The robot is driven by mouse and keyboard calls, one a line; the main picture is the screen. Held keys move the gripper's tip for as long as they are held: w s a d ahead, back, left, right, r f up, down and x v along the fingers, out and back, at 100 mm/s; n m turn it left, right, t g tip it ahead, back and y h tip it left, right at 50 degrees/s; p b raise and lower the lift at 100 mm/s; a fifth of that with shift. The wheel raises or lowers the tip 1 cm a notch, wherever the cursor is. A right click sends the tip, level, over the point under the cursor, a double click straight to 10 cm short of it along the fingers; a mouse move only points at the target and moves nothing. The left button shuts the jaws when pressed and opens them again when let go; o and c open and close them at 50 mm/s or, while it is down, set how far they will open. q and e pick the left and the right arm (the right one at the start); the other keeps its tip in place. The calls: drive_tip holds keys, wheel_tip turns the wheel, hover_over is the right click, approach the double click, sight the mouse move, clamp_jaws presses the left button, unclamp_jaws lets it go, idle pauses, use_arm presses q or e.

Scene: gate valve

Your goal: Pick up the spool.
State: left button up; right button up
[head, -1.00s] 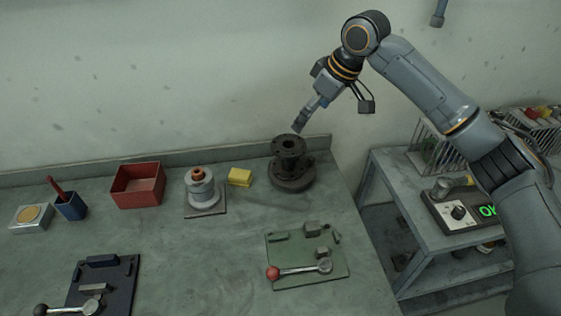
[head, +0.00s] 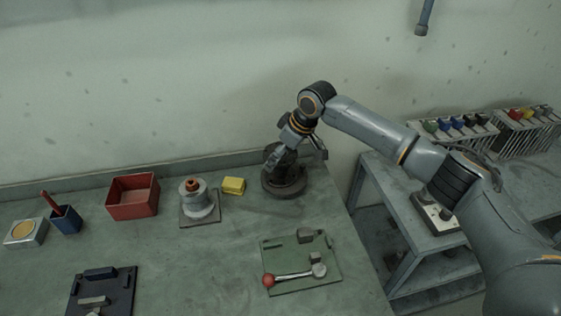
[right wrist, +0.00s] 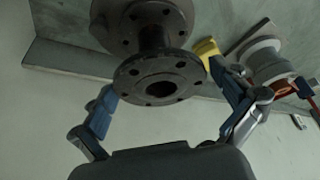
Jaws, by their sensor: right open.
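The spool is a dark metal piece with a round flange at each end. It stands upright at the back right of the bench in the head view (head: 287,188), partly covered by my right arm. In the right wrist view its near flange (right wrist: 140,75), with bolt holes and a central bore, sits between the fingers. My right gripper (head: 272,167) is at the spool's upper part, open, its blue-padded fingers (right wrist: 162,82) on either side of the near flange. I cannot tell whether either finger touches it. My left gripper is out of view.
A yellow block (head: 233,186) and a grey stepped part (head: 199,203) stand left of the spool, with a red bin (head: 133,208) beyond. A green plate (head: 318,278) with a red-balled lever lies in front. A side cart (head: 385,213) stands to the right.

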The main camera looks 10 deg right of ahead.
drive_tip(key=shift+w+a+f, duration=0.1)
drive_tip(key=shift+w+f, duration=0.05)
drive_tip(key=shift+f, duration=0.2)
drive_tip(key=c, duration=1.5)
drive_tip(key=shift+w+r, duration=0.1)
drive_tip(key=shift+r, duration=0.1)
drive_tip(key=shift+c, duration=0.6)
